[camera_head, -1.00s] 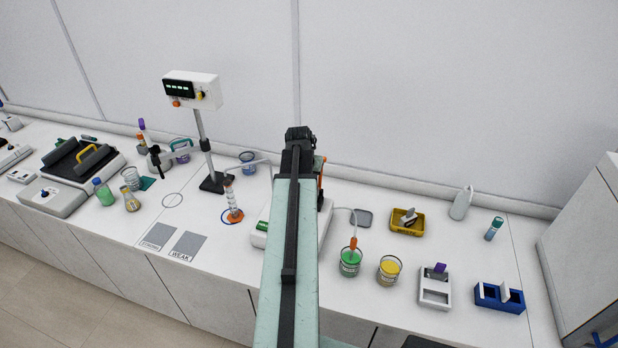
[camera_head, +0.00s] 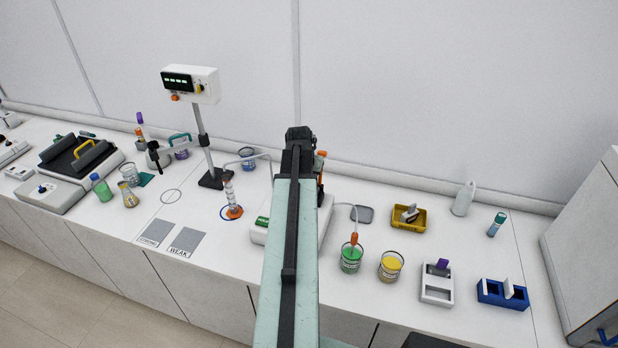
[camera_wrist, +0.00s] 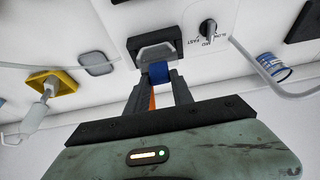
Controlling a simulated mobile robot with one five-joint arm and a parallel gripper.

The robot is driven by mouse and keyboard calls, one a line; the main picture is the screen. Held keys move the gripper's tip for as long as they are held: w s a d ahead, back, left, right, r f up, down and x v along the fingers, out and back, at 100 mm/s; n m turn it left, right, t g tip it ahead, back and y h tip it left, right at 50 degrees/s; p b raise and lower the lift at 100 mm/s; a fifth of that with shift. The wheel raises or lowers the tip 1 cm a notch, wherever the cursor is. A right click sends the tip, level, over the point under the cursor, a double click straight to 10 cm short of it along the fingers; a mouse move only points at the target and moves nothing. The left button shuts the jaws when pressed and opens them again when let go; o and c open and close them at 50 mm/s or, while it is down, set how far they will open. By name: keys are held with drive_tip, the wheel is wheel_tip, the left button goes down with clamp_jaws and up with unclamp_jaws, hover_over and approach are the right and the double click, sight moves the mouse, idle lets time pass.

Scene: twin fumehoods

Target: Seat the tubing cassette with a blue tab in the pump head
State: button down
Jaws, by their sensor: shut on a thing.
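In the wrist view my gripper (camera_wrist: 158,84) is shut on a blue tab (camera_wrist: 159,72), which sits between its fingertips. The tab is right against a dark grey housing (camera_wrist: 153,46) on the white pump body (camera_wrist: 180,14), apparently the pump head. The cassette's body is not clearly distinguishable from the housing, so I cannot tell how deep it sits. An orange strip (camera_wrist: 152,101) shows between my fingers. An orange-topped part (camera_head: 322,154) shows right of the arm.
A yellow tray (camera_head: 408,218), grey pad (camera_head: 362,214), white holder (camera_head: 437,285) and blue rack (camera_head: 502,294) are to the right. A measuring cylinder (camera_head: 230,198) stands left.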

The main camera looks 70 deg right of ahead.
drive_tip(key=shift+f+b, duration=0.8)
drive_tip(key=shift+f, duration=0.1)
drive_tip(key=c, duration=1)
unclamp_jaws()
drive_tip(key=shift+c, duration=0.2)
drive_tip(key=shift+r, duration=0.1)
drive_tip(key=p+v, duration=0.7)
drive_tip(key=shift+a+r, duration=0.2)
drive_tip(key=shift+r, duration=0.05)
